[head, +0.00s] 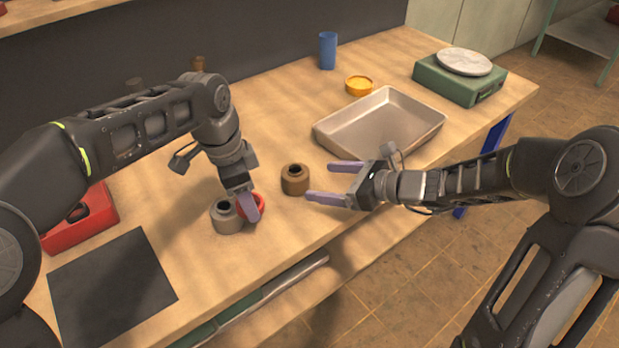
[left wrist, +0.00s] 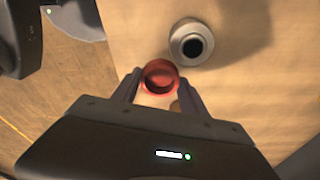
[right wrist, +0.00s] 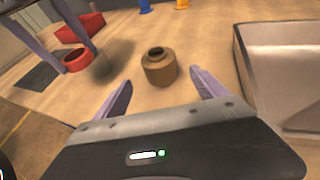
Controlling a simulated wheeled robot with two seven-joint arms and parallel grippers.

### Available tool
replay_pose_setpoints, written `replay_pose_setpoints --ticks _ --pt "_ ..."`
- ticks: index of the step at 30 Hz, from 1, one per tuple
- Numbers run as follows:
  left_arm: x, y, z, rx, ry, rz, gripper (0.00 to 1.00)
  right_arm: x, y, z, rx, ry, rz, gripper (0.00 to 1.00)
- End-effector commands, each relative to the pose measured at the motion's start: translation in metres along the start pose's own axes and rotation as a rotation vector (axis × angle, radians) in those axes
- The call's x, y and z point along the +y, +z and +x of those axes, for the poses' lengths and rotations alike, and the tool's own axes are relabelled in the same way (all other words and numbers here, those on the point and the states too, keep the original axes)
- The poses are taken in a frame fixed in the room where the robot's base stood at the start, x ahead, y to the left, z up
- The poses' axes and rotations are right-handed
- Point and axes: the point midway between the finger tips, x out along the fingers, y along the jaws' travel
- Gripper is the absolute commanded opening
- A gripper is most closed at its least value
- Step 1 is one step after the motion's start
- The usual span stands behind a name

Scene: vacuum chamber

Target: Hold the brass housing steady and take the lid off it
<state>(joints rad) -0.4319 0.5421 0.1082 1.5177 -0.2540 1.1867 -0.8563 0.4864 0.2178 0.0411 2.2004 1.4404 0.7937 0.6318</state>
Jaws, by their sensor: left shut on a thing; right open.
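The brass housing (head: 295,181) stands upright on the table, a squat brown cylinder with a narrower dark top. In the right wrist view the brass housing (right wrist: 159,70) sits beyond and between the fingertips, apart from both. I cannot tell whether that top is a separate lid. My right gripper (head: 335,182) is open and empty, its fingers pointing towards the housing. My left gripper (head: 246,205) is shut on a red ring-shaped part (left wrist: 160,77). It holds this part beside a grey housing (head: 227,217), which also shows in the left wrist view (left wrist: 190,43).
A metal tray (head: 378,123) lies behind my right gripper, with a green case (head: 459,82) beyond it. A yellow round container (head: 359,85) and a blue cup (head: 327,50) stand at the back. A red box (head: 83,220) and a black mat (head: 112,285) are at the left.

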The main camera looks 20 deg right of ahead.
Motion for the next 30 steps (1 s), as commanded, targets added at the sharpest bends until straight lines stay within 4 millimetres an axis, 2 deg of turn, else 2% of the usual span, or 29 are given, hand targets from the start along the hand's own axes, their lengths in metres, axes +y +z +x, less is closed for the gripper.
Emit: replay_pose_setpoints --ticks 3,9,30 --pt "0.000 0.000 -0.002 0.000 0.000 0.000 0.03 -0.001 0.001 -0.024 0.000 -0.003 0.000 0.83" --pt "0.000 -0.001 -0.003 0.000 0.000 0.000 0.03 0.000 0.000 -0.042 0.000 0.000 0.000 0.83" --pt "0.000 -0.001 -0.003 0.000 0.000 0.000 0.03 0.001 0.000 -0.044 0.000 0.001 0.001 0.83"
